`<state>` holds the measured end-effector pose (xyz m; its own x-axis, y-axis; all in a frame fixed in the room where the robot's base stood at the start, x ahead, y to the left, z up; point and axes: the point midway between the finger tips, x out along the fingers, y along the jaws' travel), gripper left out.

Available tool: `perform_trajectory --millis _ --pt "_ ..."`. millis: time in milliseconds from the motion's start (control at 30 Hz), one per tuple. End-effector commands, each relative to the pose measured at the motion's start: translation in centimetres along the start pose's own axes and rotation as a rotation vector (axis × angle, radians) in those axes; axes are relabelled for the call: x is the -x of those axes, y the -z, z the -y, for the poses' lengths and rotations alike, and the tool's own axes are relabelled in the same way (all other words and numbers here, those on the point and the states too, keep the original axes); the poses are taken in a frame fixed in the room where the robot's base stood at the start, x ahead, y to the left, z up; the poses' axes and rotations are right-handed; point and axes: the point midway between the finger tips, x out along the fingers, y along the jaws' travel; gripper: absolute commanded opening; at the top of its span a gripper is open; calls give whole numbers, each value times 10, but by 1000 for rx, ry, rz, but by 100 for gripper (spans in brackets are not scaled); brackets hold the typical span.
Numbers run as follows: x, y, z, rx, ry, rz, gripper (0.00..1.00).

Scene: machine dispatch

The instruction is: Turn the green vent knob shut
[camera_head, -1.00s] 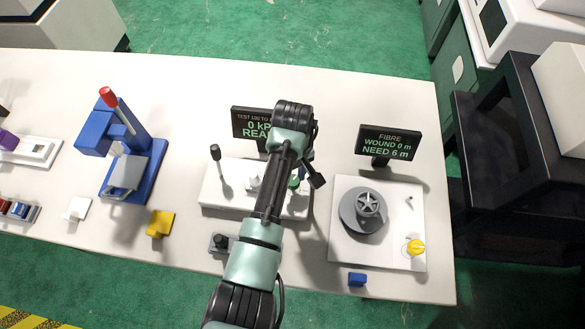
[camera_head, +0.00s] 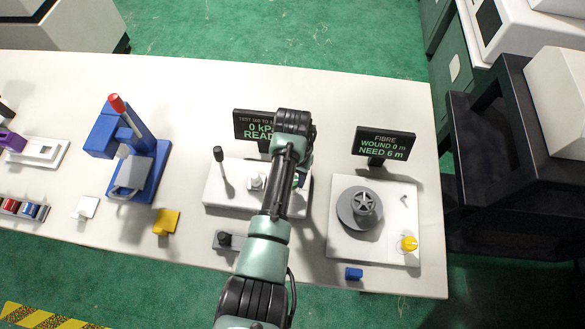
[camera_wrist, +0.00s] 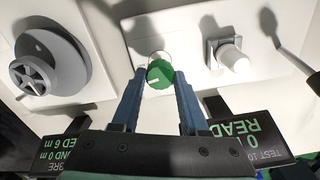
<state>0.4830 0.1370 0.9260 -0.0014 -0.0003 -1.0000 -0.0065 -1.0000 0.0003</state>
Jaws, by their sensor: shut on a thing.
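The green vent knob (camera_wrist: 160,73) is round with a white mark on its face, and sits on a white panel (camera_wrist: 192,22). In the wrist view, my gripper (camera_wrist: 158,76) has one blue-grey finger on each side of the knob and is shut on it. In the head view my arm (camera_head: 283,180) reaches over the white test unit (camera_head: 232,190) and hides the knob. A dark display (camera_head: 252,124) behind it shows 0 kPa and a partly covered word beginning "REA".
To the right is the fibre winder (camera_head: 340,240) with a grey spool and yellow knob. A blue press (camera_head: 135,165) and a yellow block (camera_head: 167,221) are on the left.

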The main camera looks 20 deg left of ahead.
Motion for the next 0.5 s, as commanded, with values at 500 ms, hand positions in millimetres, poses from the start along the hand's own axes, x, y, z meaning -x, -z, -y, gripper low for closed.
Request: perform_trajectory --millis 500 --pt "1 1 0 -175 1 -3 0"
